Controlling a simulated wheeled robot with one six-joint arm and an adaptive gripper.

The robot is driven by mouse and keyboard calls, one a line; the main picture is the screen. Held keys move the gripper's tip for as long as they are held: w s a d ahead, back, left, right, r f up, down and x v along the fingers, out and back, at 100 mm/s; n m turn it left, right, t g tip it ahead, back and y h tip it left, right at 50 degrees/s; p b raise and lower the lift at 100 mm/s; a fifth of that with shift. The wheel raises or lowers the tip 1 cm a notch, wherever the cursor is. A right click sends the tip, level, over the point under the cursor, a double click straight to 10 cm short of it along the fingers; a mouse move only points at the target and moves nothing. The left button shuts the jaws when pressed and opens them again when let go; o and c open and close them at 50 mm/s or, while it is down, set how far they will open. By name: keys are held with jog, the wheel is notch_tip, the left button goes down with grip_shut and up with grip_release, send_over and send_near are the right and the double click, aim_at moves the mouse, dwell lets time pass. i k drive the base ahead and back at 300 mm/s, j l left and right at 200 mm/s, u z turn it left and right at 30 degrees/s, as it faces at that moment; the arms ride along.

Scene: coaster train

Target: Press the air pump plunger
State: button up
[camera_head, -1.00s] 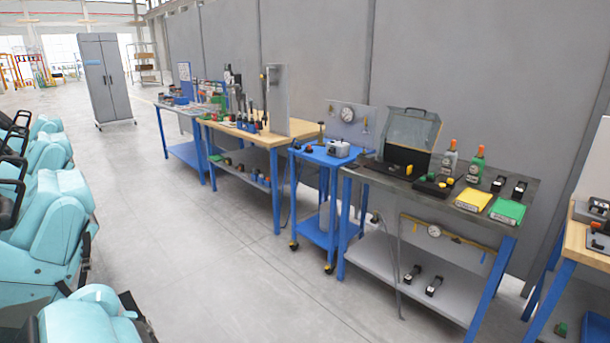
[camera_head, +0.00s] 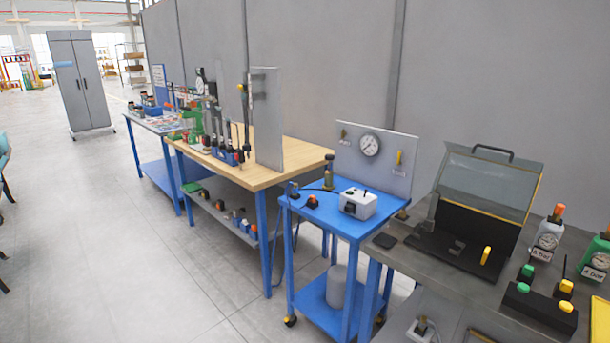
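A small blue wheeled cart (camera_head: 330,215) stands in the middle of the view. On its top is a white box (camera_head: 357,203) with a dark knob on the front and a small dark stub on top. Behind it to the left stands a short upright brass-and-black piece (camera_head: 329,174), with a dark hose beside it. I cannot tell for sure which of these is the air pump plunger. A grey panel (camera_head: 375,160) with a round gauge (camera_head: 370,145) and yellow handles rises at the cart's back. My gripper is not in view.
A wooden-topped bench (camera_head: 290,160) with an upright grey panel stands left of the cart. A dark grey bench (camera_head: 400,243) with an open clear-lidded case (camera_head: 485,185) and several bottles is close on the right. The floor at the left (camera_head: 110,250) is clear.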

aim_at(329, 158)
jog(key=i+j, duration=0.1)
jog(key=i, duration=1.7)
jog(key=i+j+z, duration=0.1)
jog(key=j, duration=0.4)
jog(key=i+j+z, duration=0.15)
jog(key=j, duration=0.35)
jog(key=i+j+z, duration=0.1)
jog(key=j, duration=0.45)
